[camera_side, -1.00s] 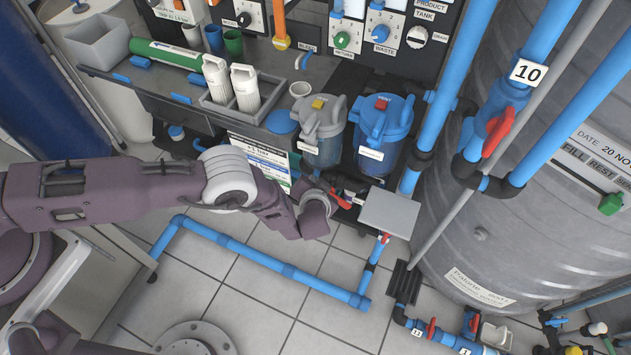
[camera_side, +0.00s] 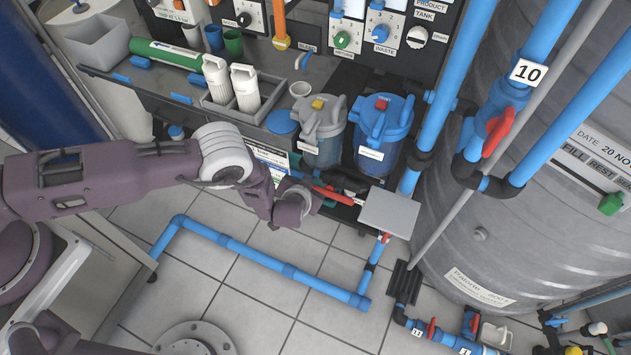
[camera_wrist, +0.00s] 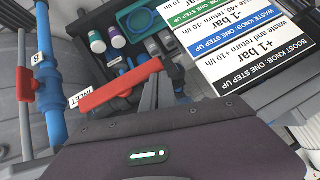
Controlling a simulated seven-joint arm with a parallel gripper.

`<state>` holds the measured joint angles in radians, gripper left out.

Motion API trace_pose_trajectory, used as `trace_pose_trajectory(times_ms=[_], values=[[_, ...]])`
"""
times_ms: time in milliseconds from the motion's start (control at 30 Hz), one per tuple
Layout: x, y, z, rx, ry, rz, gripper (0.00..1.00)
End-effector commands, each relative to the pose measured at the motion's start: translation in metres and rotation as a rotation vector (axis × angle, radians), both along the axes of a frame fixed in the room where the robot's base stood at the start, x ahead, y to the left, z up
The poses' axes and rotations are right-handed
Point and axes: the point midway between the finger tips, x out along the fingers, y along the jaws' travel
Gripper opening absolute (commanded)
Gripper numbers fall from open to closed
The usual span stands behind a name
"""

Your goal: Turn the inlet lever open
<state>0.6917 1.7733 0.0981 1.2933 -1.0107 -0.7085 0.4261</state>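The inlet lever (camera_wrist: 120,85) is a red bar beside a white INLET tag (camera_wrist: 81,98) in the wrist view. It runs slantwise, with its right end close to my fingertips. In the side view the red lever (camera_side: 333,196) shows below the filter housings, left of a grey plate. My gripper (camera_wrist: 157,92) has its dark grey fingers close together, with nothing seen between them. They are beside the lever's right end; I cannot tell whether they touch it. In the side view the wrist hides most of the fingers.
A clear filter housing (camera_side: 322,146) and a blue-topped one (camera_side: 381,139) hang just above the lever. The grey plate (camera_side: 389,212) stands to its right. Another red lever (camera_wrist: 25,68) sits on a blue pipe (camera_wrist: 50,85) at left. Instruction cards (camera_wrist: 240,45) lie to the right.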

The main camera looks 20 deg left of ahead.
Motion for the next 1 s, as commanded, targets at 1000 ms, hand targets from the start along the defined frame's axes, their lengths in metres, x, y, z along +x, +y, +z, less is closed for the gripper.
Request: trace_pose_trajectory(times_ms=[1000], values=[[-0.054, 0.001, 0.095, 0.001, -0.001, -0.002, 0.00]])
